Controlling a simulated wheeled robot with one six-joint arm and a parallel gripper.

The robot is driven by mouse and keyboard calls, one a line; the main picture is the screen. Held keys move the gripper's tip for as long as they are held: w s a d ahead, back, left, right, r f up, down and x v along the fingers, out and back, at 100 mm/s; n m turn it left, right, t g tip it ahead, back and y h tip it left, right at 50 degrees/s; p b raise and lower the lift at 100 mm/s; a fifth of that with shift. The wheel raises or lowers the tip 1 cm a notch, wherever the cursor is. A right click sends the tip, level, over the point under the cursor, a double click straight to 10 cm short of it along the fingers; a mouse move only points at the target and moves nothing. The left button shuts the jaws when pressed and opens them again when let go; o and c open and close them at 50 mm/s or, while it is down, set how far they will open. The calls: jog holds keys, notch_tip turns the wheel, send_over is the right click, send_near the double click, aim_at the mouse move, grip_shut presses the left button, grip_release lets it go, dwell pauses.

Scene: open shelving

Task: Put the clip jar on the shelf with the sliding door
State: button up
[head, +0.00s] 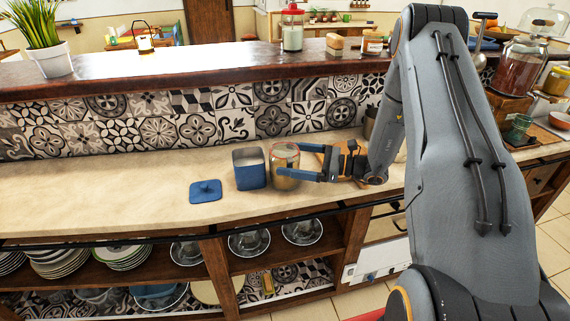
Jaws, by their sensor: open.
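A glass jar with a reddish ring at its lid, which looks like the clip jar (284,156), stands upright on the cream counter. My gripper (290,162) reaches in from the right with its blue fingers apart. One finger passes in front of the jar; the other is partly hidden, seemingly behind it. I cannot tell whether either finger touches the glass. Open wooden shelves (214,262) lie below the counter front. A dark rail (110,237) runs along their top; I cannot make out a sliding door for sure.
A blue open canister (250,170) stands close left of the jar, with a blue lid (205,191) beside it. The counter (90,195) farther left is clear. A patterned tile wall (190,128) stands behind.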

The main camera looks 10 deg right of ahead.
jog(key=shift+p+x, duration=0.55)
jog(key=shift+x, duration=0.95)
jog(key=c, duration=1.4)
jog(key=shift+r, duration=0.15)
jog(key=c, duration=0.4)
jog(key=shift+d, duration=0.1)
